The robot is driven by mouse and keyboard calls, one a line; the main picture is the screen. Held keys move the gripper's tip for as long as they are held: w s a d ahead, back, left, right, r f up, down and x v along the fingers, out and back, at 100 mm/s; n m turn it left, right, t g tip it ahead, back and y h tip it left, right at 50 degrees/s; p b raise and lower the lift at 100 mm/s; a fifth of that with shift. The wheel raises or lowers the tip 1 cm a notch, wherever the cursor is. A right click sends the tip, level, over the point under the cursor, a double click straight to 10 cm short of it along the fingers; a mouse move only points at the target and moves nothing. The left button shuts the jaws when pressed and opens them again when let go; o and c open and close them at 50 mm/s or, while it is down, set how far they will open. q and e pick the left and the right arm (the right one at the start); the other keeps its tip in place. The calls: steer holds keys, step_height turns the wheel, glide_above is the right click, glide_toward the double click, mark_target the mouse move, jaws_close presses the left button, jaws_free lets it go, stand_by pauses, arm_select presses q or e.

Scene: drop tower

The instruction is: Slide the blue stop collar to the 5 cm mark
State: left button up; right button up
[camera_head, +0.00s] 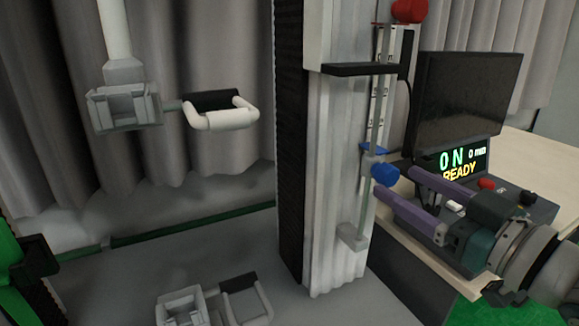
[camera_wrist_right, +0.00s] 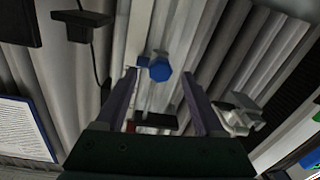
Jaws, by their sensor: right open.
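The blue stop collar (camera_head: 372,150) sits on a thin vertical rod beside a marked scale strip (camera_head: 376,115) on the pale column. Its round blue knob (camera_head: 384,174) faces my right gripper (camera_head: 397,182). The gripper is open, its two purple fingers pointing at the knob. In the right wrist view the knob (camera_wrist_right: 160,71) appears between the fingertips (camera_wrist_right: 159,77), with the collar's blue block (camera_wrist_right: 143,62) just left of it. I cannot tell whether the fingers touch the knob. The scale figures are too small to read. My left gripper is not in view.
A red knob (camera_head: 409,10) is higher on the rod, near a black shelf plate (camera_head: 360,69). A dark monitor (camera_head: 467,95) and a display (camera_head: 464,163) reading 0 N, 0 mm, READY stand at right. Handled grey fixtures (camera_head: 125,107) are at left.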

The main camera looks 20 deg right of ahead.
mark_target(370, 176)
steer(key=w, duration=0.4)
steer(key=w+a+b, duration=0.1)
steer(key=w, duration=0.2)
steer(key=shift+w, duration=0.1)
steer(key=shift+c, duration=0.3)
jaws_close()
stand_by(1.0)
